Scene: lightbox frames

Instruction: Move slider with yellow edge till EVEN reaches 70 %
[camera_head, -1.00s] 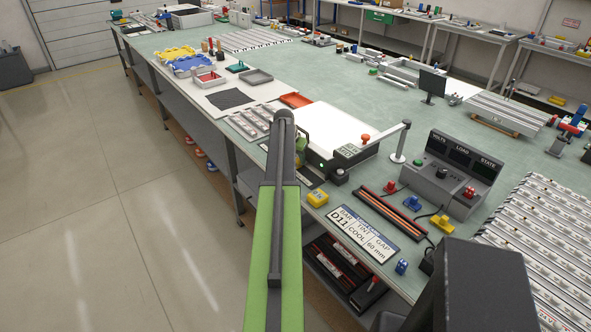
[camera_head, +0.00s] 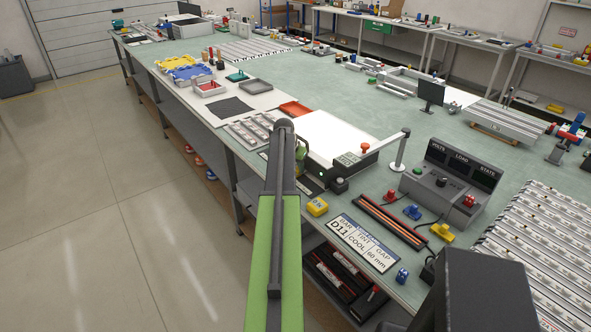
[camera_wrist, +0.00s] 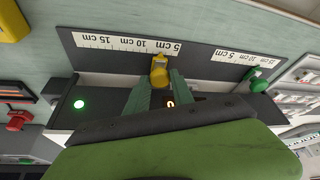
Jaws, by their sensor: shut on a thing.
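In the wrist view my gripper (camera_wrist: 160,82) has its two green fingers closed on the yellow slider knob (camera_wrist: 159,65), which stands at a scale plate (camera_wrist: 100,55) marked in cm. The knob is near the 5 cm end of the left scale. A second, green knob (camera_wrist: 258,78) stands apart at the right scale. A dark display with a lit orange digit (camera_wrist: 170,103) is mostly hidden by my gripper, so no EVEN value can be read. In the head view the white lightbox panel (camera_head: 335,135) lies just beyond my arm, which hides most of the gripper.
A green lamp (camera_wrist: 79,104) is lit in the wrist view. An orange tray (camera_head: 295,108) lies beyond the panel.

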